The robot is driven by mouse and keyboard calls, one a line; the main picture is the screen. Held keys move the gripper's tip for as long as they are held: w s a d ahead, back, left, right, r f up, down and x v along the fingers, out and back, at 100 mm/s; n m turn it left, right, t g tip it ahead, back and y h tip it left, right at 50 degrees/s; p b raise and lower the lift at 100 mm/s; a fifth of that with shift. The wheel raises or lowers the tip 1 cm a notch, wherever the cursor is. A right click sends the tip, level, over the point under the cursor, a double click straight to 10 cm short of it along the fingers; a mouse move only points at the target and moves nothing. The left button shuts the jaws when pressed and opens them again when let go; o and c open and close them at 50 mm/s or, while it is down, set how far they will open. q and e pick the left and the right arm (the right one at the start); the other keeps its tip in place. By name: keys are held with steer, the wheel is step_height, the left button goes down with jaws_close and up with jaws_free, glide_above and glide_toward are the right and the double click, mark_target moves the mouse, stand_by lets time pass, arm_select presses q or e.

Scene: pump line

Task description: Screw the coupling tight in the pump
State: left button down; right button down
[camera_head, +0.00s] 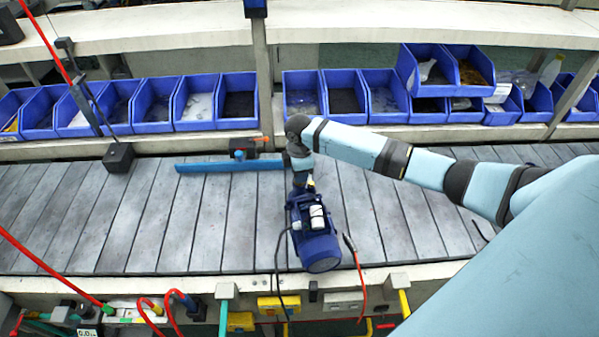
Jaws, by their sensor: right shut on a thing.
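A dark blue pump (318,240) lies on the grey slatted bench, its round end toward the front edge and a pale label plate on top. My right arm comes in from the right, bends above the bench and points down at the pump's far end. My right gripper (302,183) is there, small and dark, shut at that end. The thing in its jaws appears to be the coupling, but jaws and pump hide it, so its seating cannot be seen. My left gripper is not in view.
A blue bar (228,162) lies on the bench left of my right gripper, with a small black and orange part (243,148) behind it. Blue bins (240,103) line the back shelf. Black and red cables (357,262) run near the pump. The bench's left half is mostly clear.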

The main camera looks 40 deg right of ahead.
steer(key=shift+m, duration=1.7)
steer(key=m, duration=0.3)
steer(key=c, duration=1)
jaws_free()
steer(key=shift+c, duration=0.2)
steer(key=shift+n, duration=1.5)
